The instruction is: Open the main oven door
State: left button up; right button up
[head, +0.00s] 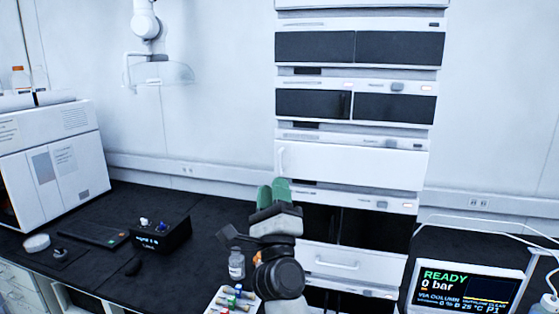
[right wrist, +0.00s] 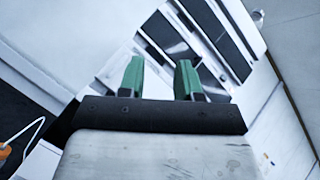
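A tall white stack of instrument modules stands at the back. Its wide plain white door (head: 355,164), which looks like the main oven door, is closed and flush. A pale vertical handle (head: 281,159) sits at that door's left edge. My right gripper (head: 273,188) points up just below the handle in the head view; how far it is from the door cannot be told. In the right wrist view its green fingers (right wrist: 160,70) are apart with nothing between them. The stack shows tilted beyond them; the handle cannot be made out there. My left gripper is not in view.
Dark-fronted modules (head: 355,105) lie above and below the door. A white drawer with a handle (head: 337,264) is lower. A small bottle (head: 237,264) and a vial tray (head: 233,298) stand beside my right arm. A screen reading READY (head: 466,288) is at right.

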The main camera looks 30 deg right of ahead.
aim_at(279, 162)
jog(key=w+d+m+g+p, duration=0.1)
jog(key=w+d+m+g, duration=0.2)
jog(key=w+m, duration=0.1)
jog(key=w+d+m+g+y+p, duration=0.1)
jog(key=w+d+m+g+p, duration=0.1)
jog(key=w+d+m, duration=0.2)
jog(key=w+d+m+g+p, duration=0.1)
jog(key=w+d+m+g, duration=0.2)
jog(key=w, duration=0.4)
jog(key=shift+d+f+m+g+y, duration=0.15)
jog(key=shift+d+m+g+y, duration=0.15)
jog(key=shift+d+m, duration=0.25)
jog(key=shift+w+d+f, duration=0.15)
jog(key=shift+w+d, duration=0.2)
jog(key=shift+w, duration=0.05)
grip_shut()
